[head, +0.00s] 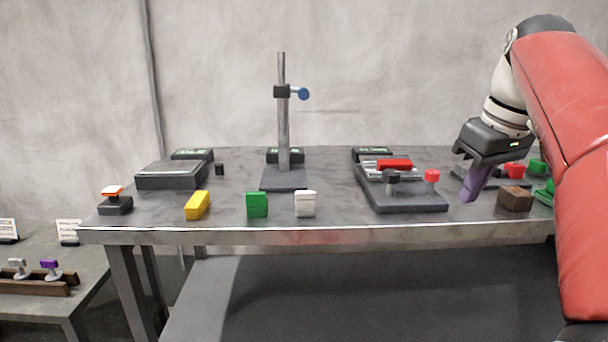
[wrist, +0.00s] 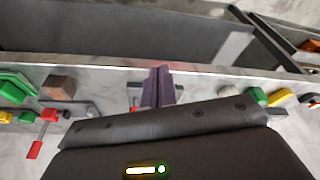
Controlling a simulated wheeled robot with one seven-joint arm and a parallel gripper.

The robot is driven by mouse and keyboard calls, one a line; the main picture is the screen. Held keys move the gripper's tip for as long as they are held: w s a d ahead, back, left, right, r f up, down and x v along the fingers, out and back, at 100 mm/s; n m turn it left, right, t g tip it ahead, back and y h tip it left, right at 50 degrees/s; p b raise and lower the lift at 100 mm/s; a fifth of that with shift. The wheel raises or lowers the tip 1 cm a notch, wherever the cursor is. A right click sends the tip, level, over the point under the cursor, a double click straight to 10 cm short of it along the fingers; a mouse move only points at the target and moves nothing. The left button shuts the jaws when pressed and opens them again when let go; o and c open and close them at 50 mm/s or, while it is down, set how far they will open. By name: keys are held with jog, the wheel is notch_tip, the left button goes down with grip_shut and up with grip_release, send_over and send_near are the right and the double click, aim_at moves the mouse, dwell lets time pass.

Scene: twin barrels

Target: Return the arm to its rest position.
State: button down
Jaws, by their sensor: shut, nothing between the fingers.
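My gripper (head: 469,194) hangs at the right of the head view, on my red and white arm. Its purple fingers point down over the right part of the grey table (head: 330,236), just left of the brown block. In the wrist view the fingers (wrist: 158,86) are together, with nothing held between them. I cannot tell how high the tips are above the table.
A brown block (head: 515,199) and green pieces (head: 537,167) are near my arm. A dark fixture (head: 405,200) with red parts stands left of the gripper. Yellow (head: 197,205), green (head: 257,204) and white (head: 305,203) blocks line the front. A tall post (head: 282,130) stands mid-table.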

jog(key=s+a+f+m+t, duration=0.1)
jog(key=s+a+f, duration=0.2)
jog(key=s+f, duration=0.2)
jog(key=s+a+f+m, duration=0.2)
jog(key=s+a+f, duration=0.2)
jog(key=f, duration=0.7)
jog(key=s+a+f+m+t+h, duration=0.1)
jog(key=s+a+f, duration=0.2)
jog(key=s+f, duration=0.4)
notch_tip(320, 180, down, 2)
jog(key=shift+a+m+t, duration=0.15)
jog(key=shift+m+t, duration=0.15)
